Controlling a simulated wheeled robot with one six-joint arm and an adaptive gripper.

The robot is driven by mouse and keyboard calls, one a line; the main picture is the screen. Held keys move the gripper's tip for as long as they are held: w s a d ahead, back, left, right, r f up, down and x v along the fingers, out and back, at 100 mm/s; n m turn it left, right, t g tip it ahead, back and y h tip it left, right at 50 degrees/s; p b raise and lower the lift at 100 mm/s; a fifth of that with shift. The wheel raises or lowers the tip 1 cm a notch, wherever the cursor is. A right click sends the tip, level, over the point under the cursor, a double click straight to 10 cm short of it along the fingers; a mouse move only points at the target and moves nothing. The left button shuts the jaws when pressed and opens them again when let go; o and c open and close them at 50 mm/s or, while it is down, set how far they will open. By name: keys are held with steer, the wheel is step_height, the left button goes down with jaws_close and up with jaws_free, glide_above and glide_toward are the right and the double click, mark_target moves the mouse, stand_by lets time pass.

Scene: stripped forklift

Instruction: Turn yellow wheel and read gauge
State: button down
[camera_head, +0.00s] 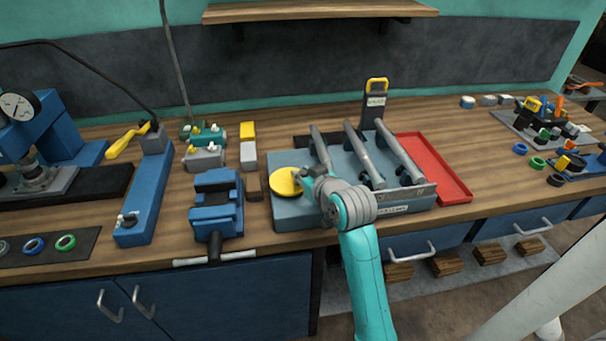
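A round yellow wheel (280,183) lies flat at the left end of a grey-blue block (290,213) on the bench. My arm reaches in from the bottom, and its wrist is just right of the wheel. My gripper (302,174) is at the wheel's right edge, small and partly hidden by the wrist. I cannot tell whether it touches the wheel or whether its fingers are open. A round gauge with a pale face (17,106) and dark rim is on the blue press at the far left. Its needle reading is too small to make out.
Grey cylinders (364,155) lie across the block, right of the wheel. A red tray (432,165) is to their right. A blue vise (217,207) stands left of the wheel. Small parts crowd the far right. Bare bench shows right of the tray.

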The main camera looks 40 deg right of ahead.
steer(key=shift+a, duration=0.1)
steer(key=shift+a+m+g+h, duration=0.3)
steer(key=shift+m+h, duration=0.2)
steer(key=shift+h, duration=0.1)
steer(key=shift+s+a+m+g+h, duration=0.15)
steer(key=shift+m+g+h, duration=0.25)
steer(key=shift+m+h, duration=0.35)
steer(key=shift+s+a+m+g+h, duration=0.15)
steer(key=shift+m+g+h, duration=0.25)
steer(key=shift+m+h, duration=0.3)
steer(key=c, duration=1)
jaws_free()
steer(key=shift+w, duration=0.1)
steer(key=shift+a, duration=0.1)
steer(key=v, duration=0.7)
steer(key=shift+s, duration=0.2)
